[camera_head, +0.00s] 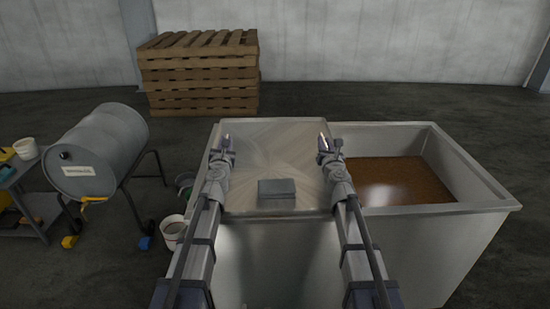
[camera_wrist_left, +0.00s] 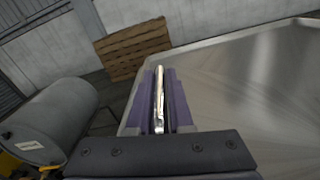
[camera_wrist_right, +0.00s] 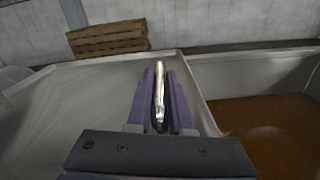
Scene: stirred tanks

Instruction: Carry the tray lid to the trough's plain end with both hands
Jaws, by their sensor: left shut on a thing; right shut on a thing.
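The tray lid (camera_head: 265,150) is a wide, flat sheet of brushed grey metal over the left part of the grey metal trough (camera_head: 450,245). I cannot tell whether it rests on the rim or hangs just above it. My left gripper (camera_head: 226,143) is shut on a shiny bar (camera_wrist_left: 159,98) at the lid's left side. My right gripper (camera_head: 324,144) is shut on a matching bar (camera_wrist_right: 159,95) at its right side. The trough's right part is open and holds brown liquid (camera_head: 405,182). What lies under the lid is hidden.
A small grey block (camera_head: 277,188) shows near the lid's front edge. A grey drum (camera_head: 100,145) on a stand, white and dark buckets (camera_head: 172,230) and a cart (camera_head: 30,185) are on the left. Stacked pallets (camera_head: 200,75) stand behind. The floor right of the trough is clear.

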